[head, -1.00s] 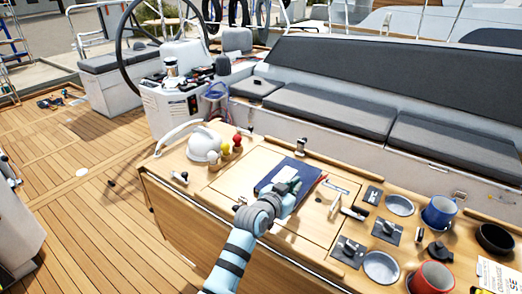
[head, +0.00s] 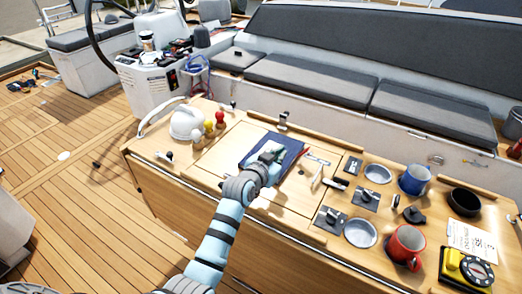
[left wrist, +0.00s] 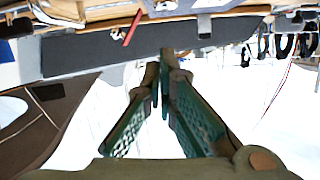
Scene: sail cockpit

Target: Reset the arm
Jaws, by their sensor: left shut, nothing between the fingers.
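My left arm (head: 212,250) reaches in from the bottom of the head view. Its gripper (head: 270,152) is over the dark blue book (head: 287,147) on the wooden cockpit table (head: 225,155). In the left wrist view the two green fingers of the left gripper (left wrist: 164,62) meet at their tips, with nothing between them. I cannot tell whether the fingers touch the book. My right gripper is not in view.
Red pen (left wrist: 132,28) lies by the book. On the table are a white helmet-like object (head: 186,122), small coloured balls (head: 209,124), blue mug (head: 414,179), red mug (head: 405,243), black bowl (head: 464,200) and yellow instrument (head: 467,268). Grey cushioned benches (head: 300,80) stand behind. Deck at left is mostly clear.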

